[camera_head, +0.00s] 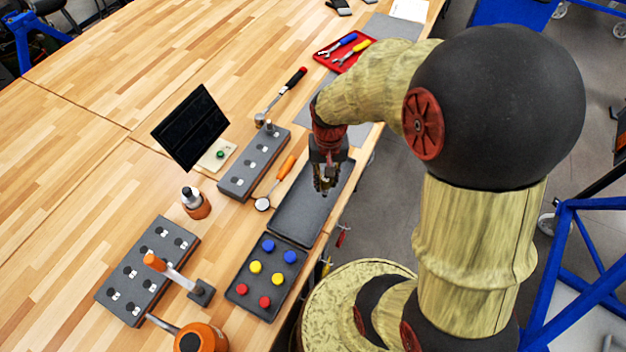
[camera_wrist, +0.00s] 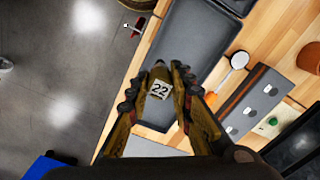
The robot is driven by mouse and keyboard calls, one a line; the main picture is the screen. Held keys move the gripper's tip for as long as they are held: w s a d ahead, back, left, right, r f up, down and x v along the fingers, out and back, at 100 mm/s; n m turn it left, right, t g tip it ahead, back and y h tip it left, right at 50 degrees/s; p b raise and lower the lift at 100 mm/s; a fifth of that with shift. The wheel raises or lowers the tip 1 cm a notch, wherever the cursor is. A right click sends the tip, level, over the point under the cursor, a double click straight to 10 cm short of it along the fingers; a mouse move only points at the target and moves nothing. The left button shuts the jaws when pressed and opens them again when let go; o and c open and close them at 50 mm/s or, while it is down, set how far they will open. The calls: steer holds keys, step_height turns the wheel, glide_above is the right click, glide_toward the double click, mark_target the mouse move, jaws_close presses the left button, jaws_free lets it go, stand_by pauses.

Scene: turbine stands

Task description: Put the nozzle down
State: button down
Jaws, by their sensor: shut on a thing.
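My gripper (camera_head: 325,182) hangs over the dark grey tray (camera_head: 292,222) at the table's right edge. In the wrist view my gripper (camera_wrist: 160,86) has its two fingers closed around the nozzle (camera_wrist: 160,90), a small piece with a white face marked "22". The fingers cover its sides. The tray (camera_wrist: 203,50) shows below and beyond it, with no parts visible on its bare surface. In the head view the nozzle is hard to make out between the fingers. I cannot tell how high it is above the tray.
A grey stand (camera_head: 240,178) and an orange-handled mirror (camera_head: 275,183) lie left of the tray. A peg block (camera_head: 245,286) with coloured pegs adjoins its near end. A larger stand (camera_head: 120,282), a black screen (camera_head: 190,128) and a red tool tray (camera_head: 325,52) are farther off.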

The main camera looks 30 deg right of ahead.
steer(key=shift+w+d+f+b, duration=0.1)
steer(key=shift+w+f, duration=1.05)
steer(key=shift+f, duration=0.45)
steer(key=shift+w+d+f+b, duration=0.15)
steer(key=shift+w+f, duration=0.95)
steer(key=shift+f, duration=0.55)
steer(key=shift+w+a+f+b, duration=0.1)
steer(key=shift+w+f, duration=1.05)
steer(key=shift+f, duration=0.45)
steer(key=shift+f, duration=0.1)
steer(key=shift+f, duration=0.15)
steer(key=c, duration=1.6)
jaws_free()
steer(key=shift+r, duration=0.2)
